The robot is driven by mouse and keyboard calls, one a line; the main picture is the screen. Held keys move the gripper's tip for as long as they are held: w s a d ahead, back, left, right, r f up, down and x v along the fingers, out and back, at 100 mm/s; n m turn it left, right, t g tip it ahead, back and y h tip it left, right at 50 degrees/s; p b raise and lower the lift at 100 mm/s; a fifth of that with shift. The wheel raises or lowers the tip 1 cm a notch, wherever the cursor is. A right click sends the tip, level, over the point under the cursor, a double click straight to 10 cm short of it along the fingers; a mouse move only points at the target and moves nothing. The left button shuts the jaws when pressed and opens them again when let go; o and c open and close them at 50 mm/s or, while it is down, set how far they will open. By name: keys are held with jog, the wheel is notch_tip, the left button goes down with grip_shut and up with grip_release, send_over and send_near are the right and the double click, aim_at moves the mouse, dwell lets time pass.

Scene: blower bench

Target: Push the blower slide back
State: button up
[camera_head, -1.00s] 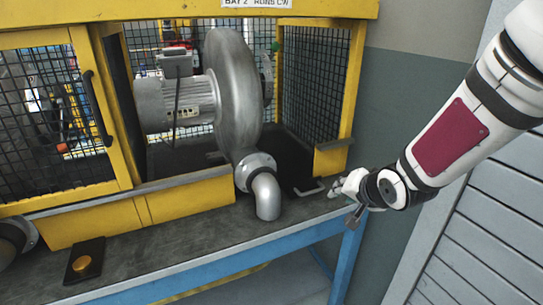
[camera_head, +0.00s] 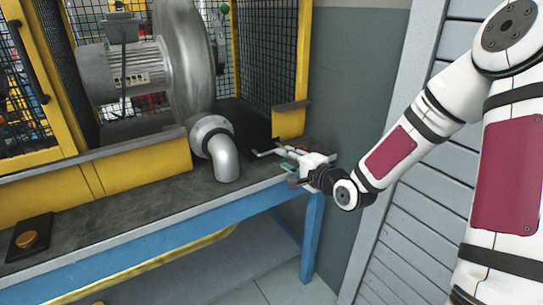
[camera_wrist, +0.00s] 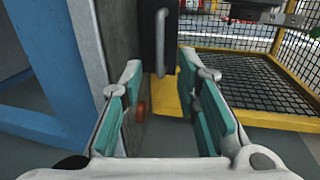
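The grey blower (camera_head: 187,65), with its ribbed motor and outlet elbow (camera_head: 224,158), stands in the yellow cage on the bench. To the right of the elbow, a light bar handle (camera_head: 266,153) sticks out at the front of the dark slide. In the wrist view, the handle (camera_wrist: 161,35) is an upright bar on a dark plate (camera_wrist: 148,28). My gripper (camera_head: 288,166) is at the bench's right end, close to the handle. In the wrist view, its teal-padded fingers (camera_wrist: 160,72) are apart, with the handle's lower end between their tips in the picture. Contact cannot be told.
A yellow cage post (camera_head: 289,122) and mesh panel (camera_head: 268,50) stand just behind my gripper. A dark plate with an orange-yellow knob (camera_head: 27,240) lies at the bench's left. The blue bench leg (camera_head: 312,235) is below. A grey shutter (camera_head: 400,240) is at the right.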

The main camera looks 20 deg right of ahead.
aim_at(272, 152)
jog(key=b+x, duration=0.2)
jog(key=x, duration=0.6)
jog(key=shift+w+a+f, duration=0.1)
jog(key=shift+w+a, duration=0.05)
jog(key=shift+w, duration=0.2)
jog(key=shift+c, duration=0.5)
grip_shut()
